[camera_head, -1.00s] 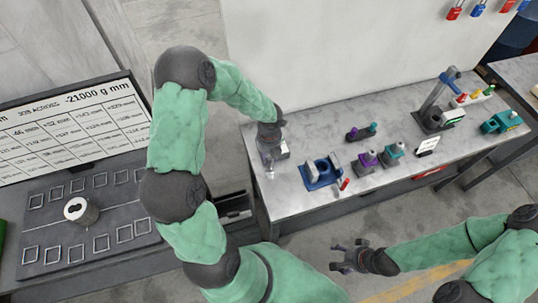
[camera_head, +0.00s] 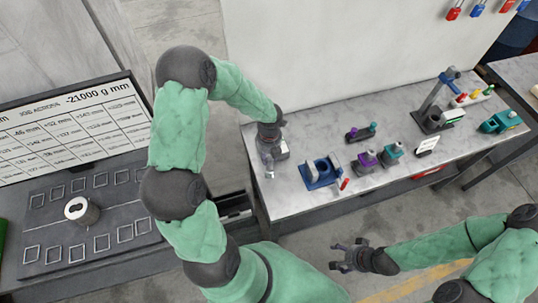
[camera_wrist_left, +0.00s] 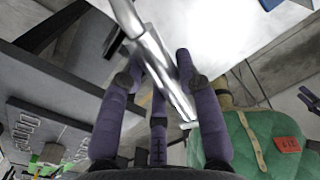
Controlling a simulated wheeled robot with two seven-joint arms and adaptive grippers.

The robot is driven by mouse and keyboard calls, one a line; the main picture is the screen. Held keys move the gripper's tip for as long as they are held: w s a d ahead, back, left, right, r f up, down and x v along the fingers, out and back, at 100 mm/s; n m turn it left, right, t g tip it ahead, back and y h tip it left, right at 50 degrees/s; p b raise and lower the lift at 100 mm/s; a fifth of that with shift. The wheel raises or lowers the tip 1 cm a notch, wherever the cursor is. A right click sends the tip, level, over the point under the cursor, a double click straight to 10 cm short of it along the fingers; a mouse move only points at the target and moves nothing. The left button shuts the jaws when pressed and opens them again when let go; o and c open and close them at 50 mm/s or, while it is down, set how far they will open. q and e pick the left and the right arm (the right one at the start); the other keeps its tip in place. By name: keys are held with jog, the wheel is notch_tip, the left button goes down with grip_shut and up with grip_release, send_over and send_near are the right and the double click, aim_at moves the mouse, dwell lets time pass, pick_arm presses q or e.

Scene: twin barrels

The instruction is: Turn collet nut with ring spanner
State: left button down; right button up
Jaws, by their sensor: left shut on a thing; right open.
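My left gripper (camera_head: 269,152) is over the left end of the grey workbench top. In the left wrist view my left gripper (camera_wrist_left: 160,72) is shut on a long silver metal tool, seemingly the ring spanner (camera_wrist_left: 160,60). It slants between the fingers, and its upper end runs out of the picture. A blue fixture (camera_head: 318,176) with a round opening stands to the right of this gripper, apart from it. I cannot make out the collet nut. My right gripper (camera_head: 350,257) is open and empty, in front of the bench over the floor.
A small red piece (camera_head: 345,184) is at the blue fixture's front right. Purple (camera_head: 366,161) and teal-topped (camera_head: 392,155) blocks stand further right, then a stand (camera_head: 436,112) with a blue arm. A grey table (camera_head: 98,243) with a cylinder (camera_head: 79,211) is at left.

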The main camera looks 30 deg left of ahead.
pick_arm(q)
jog(key=shift+f+b, duration=0.8)
jog(key=shift+f, duration=0.45)
dwell(0.9)
dwell(0.4)
jog(key=shift+w+d+n+b, duration=0.45)
jog(key=shift+w+d+n, duration=0.15)
jog(key=shift+d+n, duration=0.35)
jog(key=shift+w+d+n+b, duration=0.4)
jog(key=shift+w+d+n, duration=0.35)
jog(key=shift+n, duration=0.3)
jog(key=shift+w+d+n+b, duration=0.4)
jog(key=shift+w+d+n, duration=0.2)
jog(key=shift+w+n, duration=0.3)
